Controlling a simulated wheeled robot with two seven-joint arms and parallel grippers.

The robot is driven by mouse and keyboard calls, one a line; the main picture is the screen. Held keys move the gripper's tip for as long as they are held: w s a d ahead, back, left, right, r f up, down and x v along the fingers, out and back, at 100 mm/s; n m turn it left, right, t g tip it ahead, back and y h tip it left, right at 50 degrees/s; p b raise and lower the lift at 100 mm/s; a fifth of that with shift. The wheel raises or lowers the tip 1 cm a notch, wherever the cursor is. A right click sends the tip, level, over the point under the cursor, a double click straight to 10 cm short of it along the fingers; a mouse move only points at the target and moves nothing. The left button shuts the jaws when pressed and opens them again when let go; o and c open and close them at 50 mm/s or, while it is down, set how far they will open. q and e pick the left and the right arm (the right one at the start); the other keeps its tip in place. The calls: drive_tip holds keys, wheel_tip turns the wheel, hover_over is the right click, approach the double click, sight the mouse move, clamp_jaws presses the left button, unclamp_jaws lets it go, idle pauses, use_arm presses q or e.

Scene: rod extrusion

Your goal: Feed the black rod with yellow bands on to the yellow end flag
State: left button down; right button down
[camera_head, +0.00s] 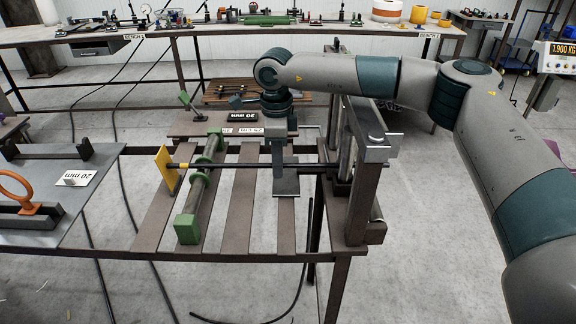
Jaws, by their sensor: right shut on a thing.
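The black rod (245,167) lies level across the slatted bench, running from the frame at the right over the green roller (200,180) to the yellow end flag (166,169). A yellow band shows near its left end. That end is at or very close to the flag; I cannot tell whether they touch. My right gripper (284,172) points down from above and is shut on the rod between the roller and the frame. Its fingers hide part of the rod. My left gripper is not in view.
A dark metal frame (357,205) with upright posts stands at the right, under my right arm. A plate with an orange ring (18,190) and a 20 mm label (77,178) lies at the left. A long bench (210,32) with tools runs along the back. Cables lie on the floor.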

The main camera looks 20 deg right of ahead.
drive_tip(key=shift+w+a, duration=0.15)
drive_tip(key=shift+a, duration=0.35)
drive_tip(key=shift+w+a, duration=0.15)
drive_tip(key=shift+a, duration=0.35)
drive_tip(key=c, duration=1.7)
unclamp_jaws()
drive_tip(key=shift+c, duration=0.2)
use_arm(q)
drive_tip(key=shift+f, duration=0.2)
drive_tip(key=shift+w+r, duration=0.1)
